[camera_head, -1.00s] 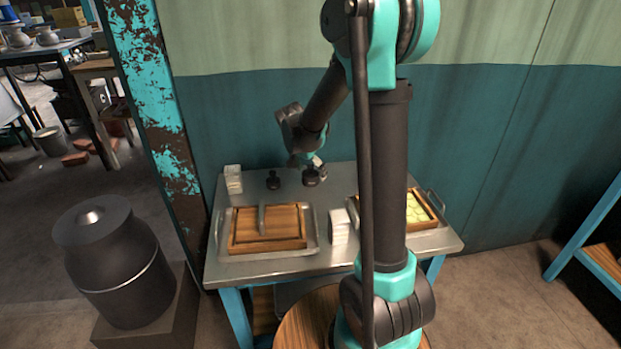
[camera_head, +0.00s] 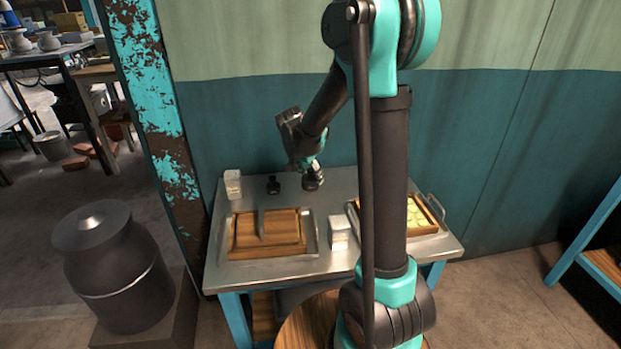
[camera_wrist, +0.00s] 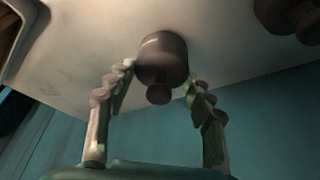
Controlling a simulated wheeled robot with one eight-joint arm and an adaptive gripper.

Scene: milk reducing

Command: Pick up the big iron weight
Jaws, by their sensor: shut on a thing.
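The big iron weight (camera_head: 313,181) is a dark, squat cylinder with a knob, standing at the back middle of the metal table (camera_head: 345,182). My gripper (camera_head: 312,168) is over it from above. In the wrist view, the fingers of my gripper (camera_wrist: 161,72) are on both sides of the weight (camera_wrist: 163,58), shut on it. The weight appears to be still on the table top. A smaller dark weight (camera_head: 273,185) stands to its left in the head view. Part of a dark weight also shows at the upper right of the wrist view (camera_wrist: 285,14).
A wooden press lid (camera_head: 275,228) lies in a metal tray on the table's front left. White blocks stand at the back left (camera_head: 233,184) and front middle (camera_head: 340,232). A tray (camera_head: 418,215) with pale pieces is at right. A large dark can (camera_head: 115,265) stands left of the table.

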